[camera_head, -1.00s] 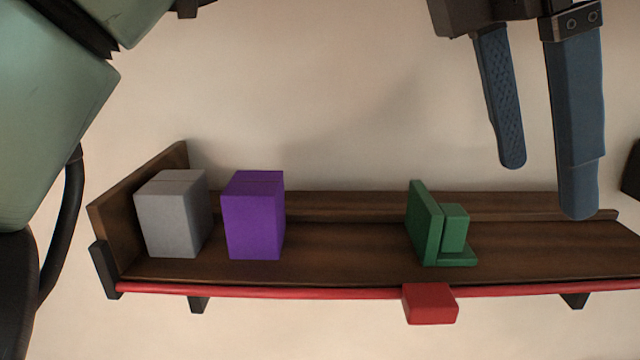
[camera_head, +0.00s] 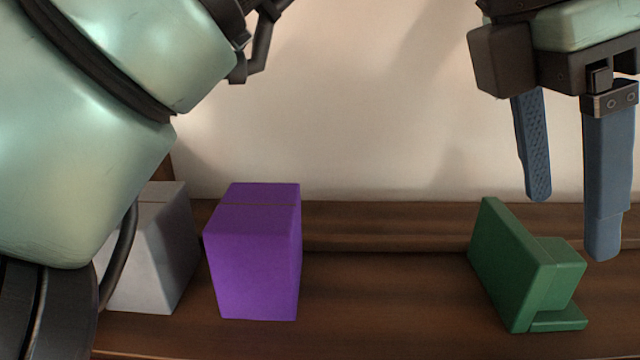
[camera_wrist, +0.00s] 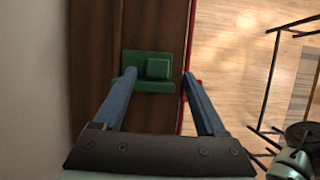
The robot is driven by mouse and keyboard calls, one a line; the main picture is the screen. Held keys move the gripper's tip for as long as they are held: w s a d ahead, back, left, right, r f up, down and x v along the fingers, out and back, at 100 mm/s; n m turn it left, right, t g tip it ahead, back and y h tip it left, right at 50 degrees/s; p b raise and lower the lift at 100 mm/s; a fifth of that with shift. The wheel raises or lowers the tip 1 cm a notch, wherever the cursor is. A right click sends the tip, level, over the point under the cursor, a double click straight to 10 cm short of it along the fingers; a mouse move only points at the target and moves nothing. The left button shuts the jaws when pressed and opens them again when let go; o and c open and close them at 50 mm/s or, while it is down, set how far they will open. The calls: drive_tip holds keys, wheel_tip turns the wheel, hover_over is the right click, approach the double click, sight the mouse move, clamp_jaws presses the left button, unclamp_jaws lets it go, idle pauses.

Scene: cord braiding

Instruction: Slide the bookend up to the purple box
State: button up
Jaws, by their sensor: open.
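The green bookend (camera_head: 510,265) stands on the shelf at the right, with its upright plate facing left. The purple box (camera_head: 255,255) stands to its left, with a wide bare stretch of shelf between them. My gripper (camera_head: 570,228) is open and empty, above and slightly right of the bookend in the head view. In the wrist view the bookend (camera_wrist: 148,70) lies ahead of the fingers and between their lines, nearer the left finger. The gripper (camera_wrist: 160,74) does not appear to touch it, though depth is hard to judge.
A grey box (camera_head: 158,250) stands left of the purple box, partly hidden by my arm. The brown shelf (camera_head: 390,290) is clear between box and bookend. A wall rises behind. The wrist view shows a wooden floor (camera_wrist: 235,60) and a dark frame (camera_wrist: 268,85) beyond the shelf's edge.

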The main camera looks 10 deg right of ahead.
sight(563, 248)
drive_tip(key=b+x, duration=0.3)
drive_tip(key=x, duration=0.1)
drive_tip(key=shift+w+f, duration=0.15)
drive_tip(key=shift+f, duration=0.2)
drive_tip(key=shift+b+x, duration=0.85)
drive_tip(key=shift+x, duration=0.15)
drive_tip(key=shift+d+r, duration=0.1)
drive_tip(key=shift+d, duration=0.05)
drive_tip(key=shift+c, duration=0.3)
clamp_jaws()
